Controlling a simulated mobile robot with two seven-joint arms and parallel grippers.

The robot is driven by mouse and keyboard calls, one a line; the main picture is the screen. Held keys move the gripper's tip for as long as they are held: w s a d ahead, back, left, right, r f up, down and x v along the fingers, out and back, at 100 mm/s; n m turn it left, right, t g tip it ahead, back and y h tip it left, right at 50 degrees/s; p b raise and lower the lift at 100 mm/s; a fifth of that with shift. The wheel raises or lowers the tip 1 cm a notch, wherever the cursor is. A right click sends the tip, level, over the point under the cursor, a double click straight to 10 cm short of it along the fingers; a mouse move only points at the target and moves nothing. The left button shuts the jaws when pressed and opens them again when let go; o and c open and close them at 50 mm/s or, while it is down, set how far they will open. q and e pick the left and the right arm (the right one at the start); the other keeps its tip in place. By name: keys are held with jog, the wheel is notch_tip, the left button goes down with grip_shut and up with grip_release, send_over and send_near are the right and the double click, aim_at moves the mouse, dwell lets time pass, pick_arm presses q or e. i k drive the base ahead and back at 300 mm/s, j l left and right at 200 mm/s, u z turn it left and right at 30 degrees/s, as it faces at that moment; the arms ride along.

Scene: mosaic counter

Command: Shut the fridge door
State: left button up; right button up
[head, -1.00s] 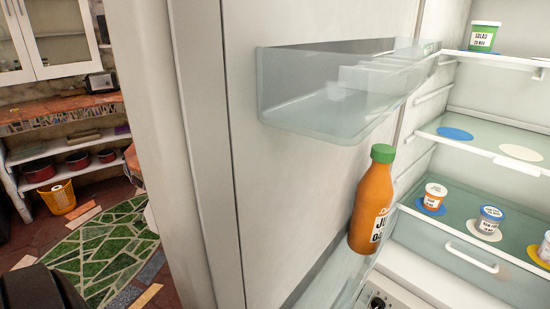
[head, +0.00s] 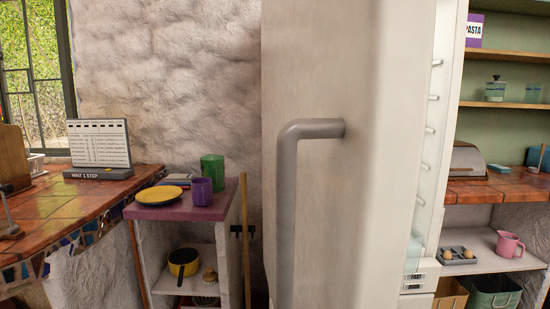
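The fridge door (head: 372,190) stands open close in front of me, and I see its pale outer face. Its grey bar handle (head: 287,215) runs down the left part of that face, bending into the door at the top. Behind the door's right edge, a narrow strip of the fridge's inside (head: 429,150) shows several shelf ends. The rest of the inside is hidden by the door. Neither of my grippers is in view.
A small cabinet (head: 180,212) with a yellow plate (head: 159,195) and purple mug (head: 202,191) stands left of the door. A tiled counter (head: 60,205) is further left. Shelves with a pink jug (head: 509,245) are at the right.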

aim_at(345, 88)
jog(key=j+z, duration=0.25)
jog(key=j, duration=0.25)
jog(key=j+z, duration=0.25)
jog(key=j, duration=0.25)
jog(key=j+z, duration=0.25)
jog(key=j, duration=0.25)
jog(key=k+j+z, duration=0.25)
jog(key=j, duration=0.2)
jog(key=j+z, duration=0.25)
jog(key=j, duration=0.2)
jog(key=k, duration=0.05)
